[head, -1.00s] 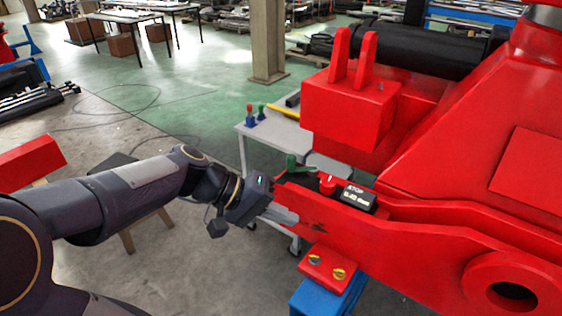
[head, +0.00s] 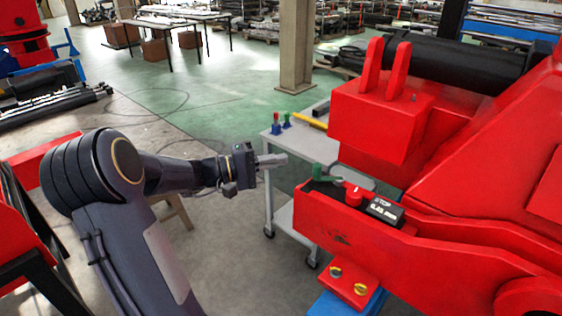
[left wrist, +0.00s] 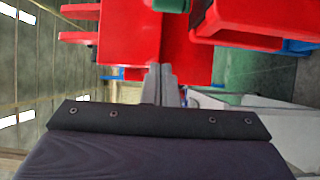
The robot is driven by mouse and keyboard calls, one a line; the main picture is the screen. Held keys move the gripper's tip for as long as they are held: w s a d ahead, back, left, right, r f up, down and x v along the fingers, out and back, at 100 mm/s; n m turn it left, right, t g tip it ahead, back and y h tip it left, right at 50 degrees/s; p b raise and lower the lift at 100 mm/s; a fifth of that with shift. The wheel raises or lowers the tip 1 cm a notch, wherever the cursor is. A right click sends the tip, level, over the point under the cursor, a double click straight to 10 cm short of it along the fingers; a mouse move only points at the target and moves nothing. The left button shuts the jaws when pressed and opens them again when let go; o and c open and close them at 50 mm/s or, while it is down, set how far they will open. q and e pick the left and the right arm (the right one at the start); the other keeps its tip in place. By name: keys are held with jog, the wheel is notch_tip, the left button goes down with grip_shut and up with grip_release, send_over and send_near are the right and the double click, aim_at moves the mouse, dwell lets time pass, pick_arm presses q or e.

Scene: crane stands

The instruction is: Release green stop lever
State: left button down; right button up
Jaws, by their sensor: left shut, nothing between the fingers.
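The green stop lever (head: 322,173) stands on the end of the red crane arm (head: 345,222), beside a red knob (head: 354,195) and a black box (head: 384,210) with STOP lettering. My left gripper (head: 285,158) is shut and empty, up and to the left of the lever, apart from it. In the left wrist view the shut fingers (left wrist: 160,72) point at red crane parts, and a piece of green (left wrist: 172,5) shows at the top edge. My right gripper is not in view.
A grey cart (head: 292,222) stands behind the crane arm, with small coloured parts (head: 277,126) and a yellow bar (head: 309,121) on it. A red block with two upright lugs (head: 378,120) overhangs behind the lever.

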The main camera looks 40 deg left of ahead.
pick_arm(q)
jog(key=w+d, duration=0.1)
jog(key=d, duration=0.1)
jog(key=w+d+p, duration=0.1)
jog(key=d, duration=0.1)
jog(key=w+d+p, duration=0.1)
jog(key=d, duration=0.1)
jog(key=shift+w+d, duration=0.1)
jog(key=shift+d, duration=0.3)
